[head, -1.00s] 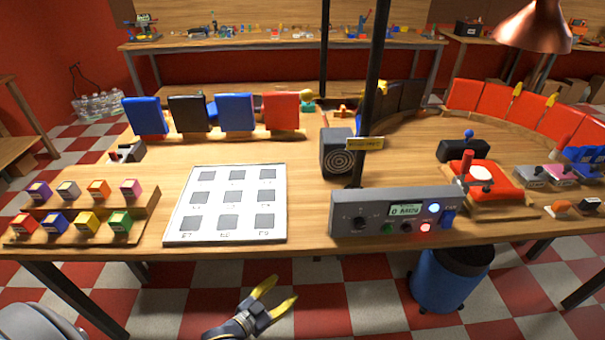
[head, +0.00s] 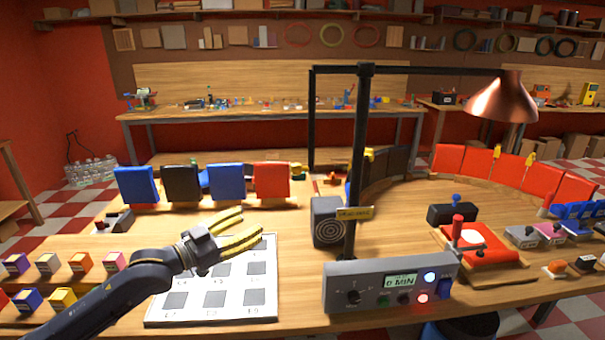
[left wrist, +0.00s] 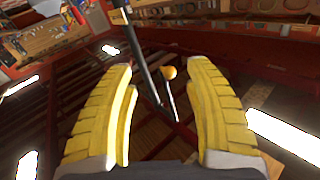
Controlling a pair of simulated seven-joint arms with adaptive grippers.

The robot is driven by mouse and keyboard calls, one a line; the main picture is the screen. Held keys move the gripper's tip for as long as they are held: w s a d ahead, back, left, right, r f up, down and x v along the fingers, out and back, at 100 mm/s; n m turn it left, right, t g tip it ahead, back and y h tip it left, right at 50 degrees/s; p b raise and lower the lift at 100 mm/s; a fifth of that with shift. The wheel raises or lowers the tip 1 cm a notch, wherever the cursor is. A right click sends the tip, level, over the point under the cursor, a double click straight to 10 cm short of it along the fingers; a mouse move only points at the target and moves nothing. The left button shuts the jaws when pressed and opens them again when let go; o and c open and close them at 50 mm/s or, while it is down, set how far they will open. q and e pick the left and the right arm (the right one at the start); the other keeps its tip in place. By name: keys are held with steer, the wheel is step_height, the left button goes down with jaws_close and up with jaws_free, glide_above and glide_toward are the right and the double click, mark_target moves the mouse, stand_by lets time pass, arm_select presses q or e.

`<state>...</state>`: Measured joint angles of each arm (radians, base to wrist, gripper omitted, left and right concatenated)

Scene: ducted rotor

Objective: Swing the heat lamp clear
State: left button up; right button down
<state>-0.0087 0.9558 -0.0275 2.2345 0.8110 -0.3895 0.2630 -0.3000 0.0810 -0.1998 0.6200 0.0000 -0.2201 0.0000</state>
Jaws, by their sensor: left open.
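The heat lamp has a copper shade (head: 503,98) that hangs at the upper right from a black horizontal arm (head: 430,70). The arm joins a black upright post (head: 358,160) standing behind the grey control box. A yellow label (head: 355,213) is on the post. My left gripper (head: 250,226) is open and empty, above the white grid board and left of the post. In the left wrist view its yellow fingers (left wrist: 165,115) are apart, with the dark post (left wrist: 138,50) showing beyond them. My right gripper is not in view.
The grey control box (head: 390,283) with a display and lit buttons stands at the front. A round-grilled box (head: 327,222) stands beside the post. The white grid board (head: 165,308) lies under my left gripper. A red device (head: 480,248) sits at right.

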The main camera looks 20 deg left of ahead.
mark_target(297, 169)
arm_select(q)
step_height(297, 169, up, 10)
steer(key=shift+m+g+h, duration=0.3)
steer(key=shift+m+h, duration=0.1)
steer(key=x, duration=1.1)
steer(key=a+x, duration=0.1)
steer(key=x, duration=0.5)
steer(key=shift+w+d+f, duration=0.1)
steer(key=shift+w+f, duration=0.15)
steer(key=shift+w, duration=0.1)
steer(key=shift+c, duration=0.3)
jaws_close()
